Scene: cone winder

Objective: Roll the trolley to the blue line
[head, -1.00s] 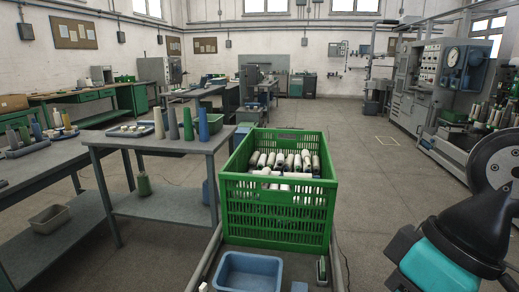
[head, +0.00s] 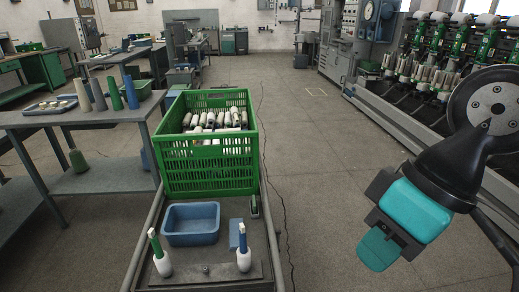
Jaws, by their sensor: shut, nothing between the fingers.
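The trolley (head: 205,270) stands at the lower middle of the head view, a grey flat deck between tubular side rails. It carries a green slatted crate (head: 205,168) full of white bobbins, a blue tray (head: 191,224), two upright white bobbins with coloured tops, and small loose items. My gripper (head: 378,250), teal and black, hangs at the lower right. It is to the right of the trolley, apart from it, shut and empty. No blue line shows on the visible floor.
A grey table (head: 60,118) with cones stands close on the trolley's left. A winding machine (head: 430,110) lines the right side.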

